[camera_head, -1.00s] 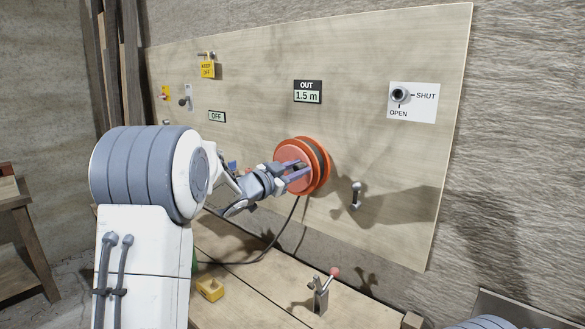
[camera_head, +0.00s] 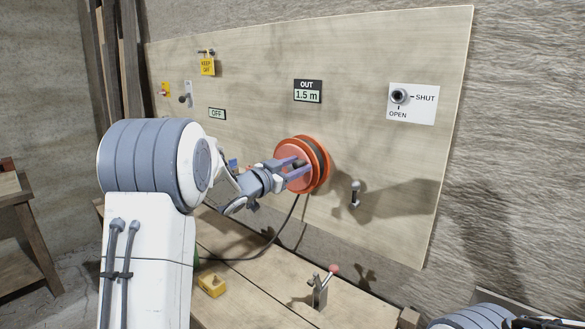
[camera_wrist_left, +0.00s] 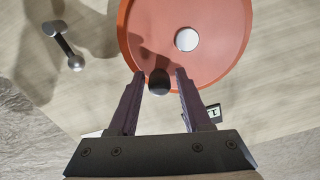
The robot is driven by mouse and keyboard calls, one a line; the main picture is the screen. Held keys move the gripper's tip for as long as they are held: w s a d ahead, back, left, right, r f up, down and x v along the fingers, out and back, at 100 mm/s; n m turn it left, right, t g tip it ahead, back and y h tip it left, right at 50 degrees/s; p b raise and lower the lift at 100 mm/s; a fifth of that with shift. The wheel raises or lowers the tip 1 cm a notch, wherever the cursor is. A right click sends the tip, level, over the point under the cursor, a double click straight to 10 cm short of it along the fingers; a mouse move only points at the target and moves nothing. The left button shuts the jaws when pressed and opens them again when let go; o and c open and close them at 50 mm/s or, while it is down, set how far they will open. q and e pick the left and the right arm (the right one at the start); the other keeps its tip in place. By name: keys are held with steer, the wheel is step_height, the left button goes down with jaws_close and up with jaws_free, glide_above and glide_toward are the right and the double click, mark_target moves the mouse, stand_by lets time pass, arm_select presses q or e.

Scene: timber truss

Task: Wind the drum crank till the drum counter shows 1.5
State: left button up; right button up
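The orange drum (camera_head: 316,150) is mounted on the wooden panel, with a black cable hanging from it. Its dark crank knob (camera_wrist_left: 158,82) sits near the drum's rim in the left wrist view. My left gripper (camera_head: 297,166) is at the drum face. Its two fingers stand apart on either side of the knob, with a visible gap to it, as the left wrist view (camera_wrist_left: 158,88) shows. The drum counter (camera_head: 307,92) reads "OUT 1.5 m". My right gripper is not in view.
A small crank handle (camera_head: 355,194) sticks out right of the drum. A SHUT/OPEN switch plate (camera_head: 413,103), an OFF label (camera_head: 217,114) and a yellow KEEP OFF tag (camera_head: 207,67) are on the panel. A red-tipped lever (camera_head: 321,289) and a yellow block (camera_head: 211,285) are on the bench (camera_head: 262,299).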

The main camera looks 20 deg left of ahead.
arm_select(q)
steer(key=o, duration=0.6)
steer(key=shift+s, duration=0.1)
steer(key=shift+b+v, duration=0.35)
steer(key=shift+v, duration=2.6)
steer(key=s+d+f+n+g+y, duration=0.1)
steer(key=s+d+f+g+y, duration=0.2)
steer(key=d, duration=0.4)
steer(key=s+d+f+n+g+y, duration=0.1)
steer(key=s+d+f+g, duration=0.1)
steer(key=s+d+f, duration=0.4)
steer(key=s+d+f+g, duration=0.3)
steer(key=s+g, duration=0.1)
steer(key=s, duration=0.6)
steer(key=s+d+f+m+g, duration=0.1)
steer(key=s+d+f+g, duration=0.1)
steer(key=s, duration=0.8)
steer(key=s+d+f+m+g+y, duration=0.1)
steer(key=s+d+f+g, duration=0.2)
steer(key=s+g, duration=0.3)
steer(key=s+f, duration=0.1)
steer(key=s, duration=0.4)
steer(key=shift+d+f, duration=0.35)
steer(key=shift+f, duration=0.05)
